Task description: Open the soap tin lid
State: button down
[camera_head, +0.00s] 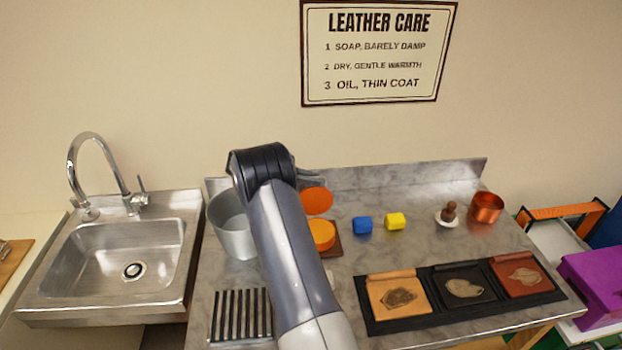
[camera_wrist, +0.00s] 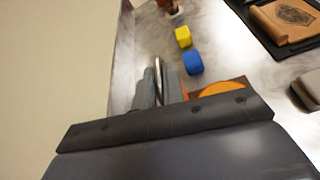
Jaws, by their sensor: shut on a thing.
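The soap tin (camera_head: 321,236) is a round orange tin on a brown board on the counter, left of the blue block. Its orange lid (camera_head: 316,200) is raised above and behind it, its round face turned toward the head camera. My gripper (camera_head: 312,178) is at the lid's upper edge, shut on it, partly hidden behind my wrist. In the wrist view my gripper's grey fingers (camera_wrist: 160,84) are close together beside the tin (camera_wrist: 222,89), which is partly covered by my wrist. Whether lid and tin still touch is unclear.
A blue block (camera_head: 362,225) and a yellow block (camera_head: 395,221) lie right of the tin. A metal pot (camera_head: 229,232) stands left. A black tray (camera_head: 447,313) holds leather samples in front. A copper cup (camera_head: 487,207) stands far right. A backsplash (camera_head: 400,178) runs behind.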

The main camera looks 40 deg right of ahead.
jog(key=c, duration=1.5)
grip_release()
jog(key=shift+f, duration=0.15)
jog(key=shift+w, duration=0.1)
jog(key=b+v, duration=0.2)
jog(key=v, duration=0.8)
jog(key=shift+w+a+b, duration=0.1)
jog(key=shift+a+b, duration=0.2)
jog(key=x, duration=0.3)
jog(key=p+x, duration=0.1)
jog(key=x, duration=0.2)
jog(key=p+x, duration=0.1)
jog(key=x, duration=0.2)
jog(key=shift+d, duration=0.3)
jog(key=shift+s+d+f+p, duration=0.15)
jog(key=shift+s+d+p, duration=0.15)
jog(key=shift+s+d, duration=0.15)
jog(key=shift+a, duration=0.1)
